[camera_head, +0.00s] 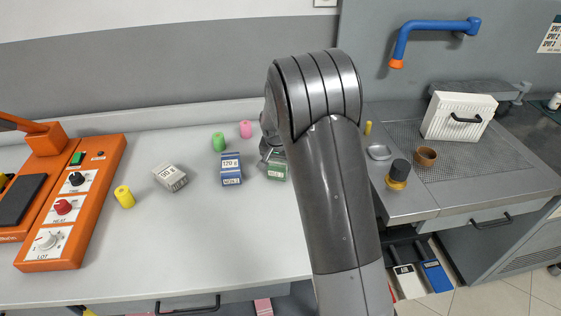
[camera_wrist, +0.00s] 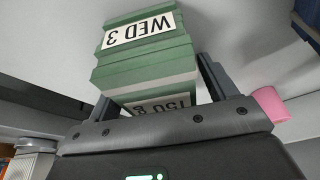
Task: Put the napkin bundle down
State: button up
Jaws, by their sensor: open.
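A green bundle (camera_head: 277,169) with white labels is on the white table, just right of a blue bundle and partly hidden by my arm. In the wrist view the green bundle (camera_wrist: 148,62) reads "WED 3" and "150 g", upside down. My gripper (camera_wrist: 153,78) is open, with one finger on each side of the green bundle. In the head view my gripper (camera_head: 268,153) is mostly hidden behind my arm. I cannot tell whether the fingers touch the bundle.
A blue bundle (camera_head: 231,170) and a grey bundle (camera_head: 170,178) stand to the left. Yellow (camera_head: 124,196), green (camera_head: 218,142) and pink (camera_head: 245,129) cylinders are scattered around. An orange control panel (camera_head: 111,160) is at far left. The table's front is clear.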

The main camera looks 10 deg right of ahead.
aim_at(278, 160)
jog(key=v, duration=1.1)
jog(key=shift+a, duration=0.1)
jog(key=shift+s+r, duration=0.25)
jog(key=shift+r, duration=0.45)
jog(key=s+d+r+n+t, duration=0.15)
jog(key=s+r, duration=0.25)
jog(key=s, duration=0.4)
jog(key=s+d+r+n+y, duration=0.15)
jog(key=s+r, duration=0.25)
jog(key=s, duration=0.4)
jog(key=s+d+r, duration=0.2)
jog(key=s+r, duration=0.2)
jog(key=s, duration=0.4)
jog(key=s+f+n, duration=0.1)
jog(key=s, duration=0.9)
jog(key=shift+n+t, duration=0.3)
jog(key=shift+t, duration=0.15)
dwell(2.2)
